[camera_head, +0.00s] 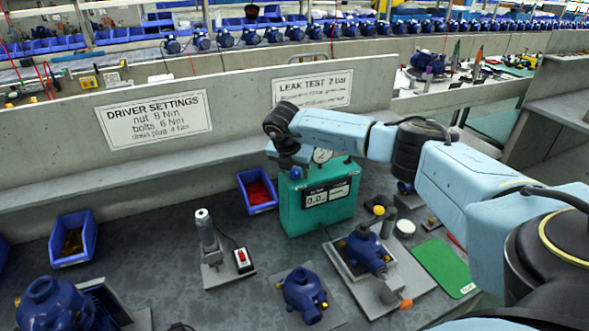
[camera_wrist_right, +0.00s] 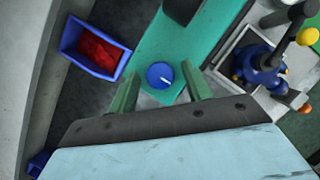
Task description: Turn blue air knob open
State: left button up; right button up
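The green leak tester (camera_head: 314,216) stands on the bench with a digital display on its front and a round gauge (camera_head: 321,156) on top. The blue air knob (camera_wrist_right: 160,75) has a white mark and sits on the tester's top; in the head view it shows just below my gripper (camera_head: 296,173). My right gripper (camera_wrist_right: 161,85) is open, with one green finger on each side of the knob in the wrist view. I cannot tell if the fingers touch it. In the head view my right gripper (camera_head: 291,158) is over the tester's top left. My left gripper is not seen.
A blue bin of red parts (camera_head: 258,192) stands left of the tester. A blue pump (camera_head: 364,249) sits in a fixture at right, another (camera_head: 302,290) in front. A green mat (camera_head: 444,267) lies at right. A low wall (camera_head: 110,165) runs behind.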

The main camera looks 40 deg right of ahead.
jog(key=c, duration=0.9)
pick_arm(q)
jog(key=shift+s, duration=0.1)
pick_arm(e)
jog(key=shift+o, duration=0.2)
jog(key=shift+n, duration=0.4)
jog(key=n, duration=0.1)
jog(key=n+t+y, duration=0.1)
jog(key=n, duration=0.1)
jog(key=shift+s+d+n, duration=0.1)
jog(key=shift+s+n, duration=0.05)
jog(key=shift+n, duration=0.15)
jog(key=n, duration=0.2)
jog(key=n+t+y+b, duration=0.1)
jog(key=n, duration=0.1)
jog(key=shift+d+n+y, duration=0.1)
jog(key=shift+n+y, duration=0.2)
jog(key=n+y, duration=0.1)
jog(key=n, duration=0.1)
jog(key=shift+n+t, duration=0.3)
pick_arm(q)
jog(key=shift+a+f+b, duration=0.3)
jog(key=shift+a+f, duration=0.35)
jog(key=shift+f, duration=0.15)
pick_arm(e)
jog(key=shift+d+n+y, duration=0.15)
jog(key=shift+n+y, duration=0.45)
jog(key=shift+n, duration=1)
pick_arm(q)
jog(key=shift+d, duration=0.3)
